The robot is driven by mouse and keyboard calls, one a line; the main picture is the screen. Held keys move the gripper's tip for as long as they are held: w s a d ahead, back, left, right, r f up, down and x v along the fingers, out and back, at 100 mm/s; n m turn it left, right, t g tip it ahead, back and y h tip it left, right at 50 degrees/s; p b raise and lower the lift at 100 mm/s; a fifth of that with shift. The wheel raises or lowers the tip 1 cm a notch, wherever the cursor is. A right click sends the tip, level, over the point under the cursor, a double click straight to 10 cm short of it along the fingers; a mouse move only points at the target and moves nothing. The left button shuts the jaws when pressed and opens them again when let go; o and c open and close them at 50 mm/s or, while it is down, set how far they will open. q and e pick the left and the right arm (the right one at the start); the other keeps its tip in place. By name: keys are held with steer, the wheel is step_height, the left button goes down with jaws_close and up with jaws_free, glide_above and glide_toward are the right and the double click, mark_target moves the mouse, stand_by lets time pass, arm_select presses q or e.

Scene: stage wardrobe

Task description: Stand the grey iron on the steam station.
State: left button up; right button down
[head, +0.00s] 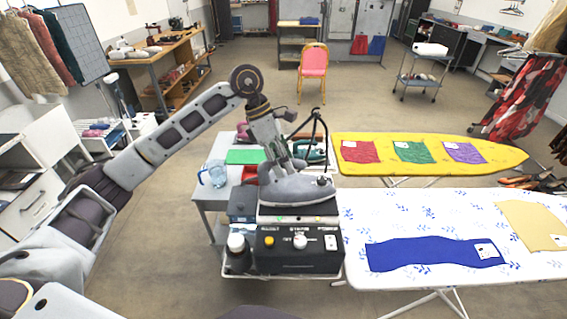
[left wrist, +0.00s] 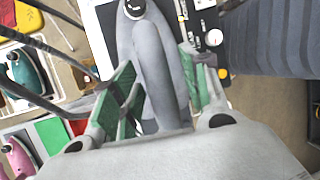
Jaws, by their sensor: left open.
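The grey iron (head: 298,188) sits flat, soleplate down, on the top plate of the steam station (head: 300,262), a dark box with knobs on its front. My left gripper (head: 285,168) is right above the iron, pointing down at its handle. In the left wrist view the green-padded fingers of my left gripper (left wrist: 160,95) are open, one on each side of the grey iron's handle (left wrist: 152,62). I cannot tell whether a pad touches it. Part of the steam station (left wrist: 206,22) shows beyond the fingers. My right gripper is not in view.
A white ironing board (head: 400,215) with blue and tan cloths stands close on the right. Behind it is a yellow board (head: 470,153) with several cloths. A jug (head: 217,174), a green mat (head: 245,156) and a teal iron (left wrist: 22,72) lie left of and behind the station. Cords hang near the gripper.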

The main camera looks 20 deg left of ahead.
arm_select(q)
steer(key=b+v, duration=0.2)
steer(key=v, duration=0.9)
steer(key=shift+r, duration=0.2)
steer(key=shift+w+a, duration=0.1)
steer(key=shift+a, duration=0.1)
stand_by(0.5)
